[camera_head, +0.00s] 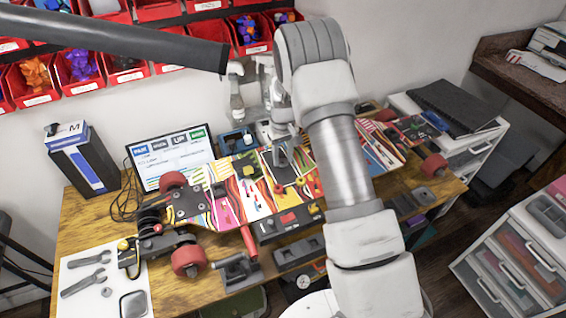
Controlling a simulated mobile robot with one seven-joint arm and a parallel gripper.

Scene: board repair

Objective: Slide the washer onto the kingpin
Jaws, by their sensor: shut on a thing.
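A brightly patterned skateboard (222,205) lies upside down across the wooden table. Its left truck (183,207) carries two red wheels, one at the far side (172,181) and one at the near side (188,260). Black and red parts (155,227) sit beside this truck; the kingpin is too small to make out for certain. My gripper (284,158) points down over the middle of the board, to the right of the left truck. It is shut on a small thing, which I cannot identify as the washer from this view. My arm hides part of the board.
A white mat (75,262) with wrenches and a small grey round piece lies at the front left. A monitor (170,155), a blue-and-white box (82,160) and red bins (85,65) stand behind. Grey tool holders (240,270) line the front edge.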

